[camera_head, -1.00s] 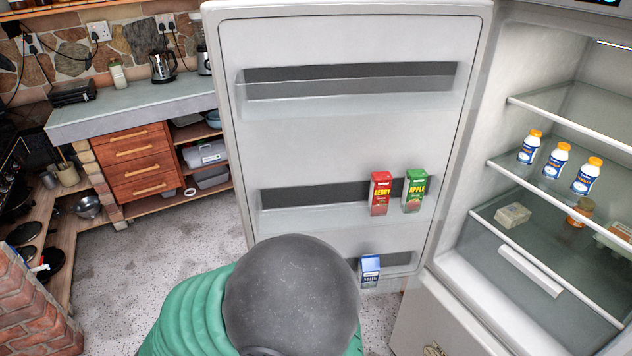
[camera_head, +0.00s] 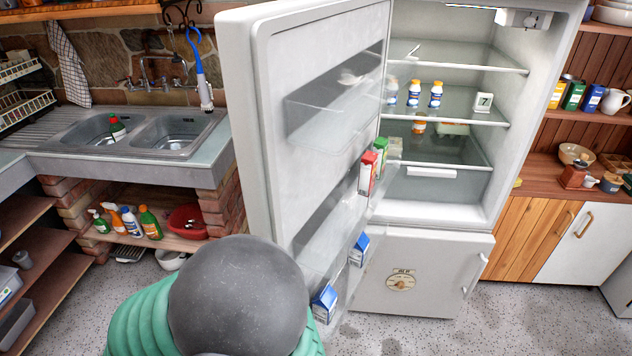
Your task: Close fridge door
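The white fridge door (camera_head: 262,150) stands open. It is hinged at the left side of the fridge, and its free edge is toward me on the left. Its inner face shows at a slant, with clear bins holding a red carton (camera_head: 368,172), a green carton (camera_head: 381,150) and blue cartons (camera_head: 324,303). The fridge body (camera_head: 400,265) is in the middle, with its lit inside open to view. Neither gripper shows. A grey rounded part with green ribbing, likely mine, is at the bottom, in front of the door's lower left.
Fridge shelves hold several bottles (camera_head: 436,94) and a box marked 7 (camera_head: 484,102). A sink counter (camera_head: 190,170) on brick supports stands left of the door. A wooden cabinet (camera_head: 530,235) is at the right. Speckled floor (camera_head: 540,320) is clear at the lower right.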

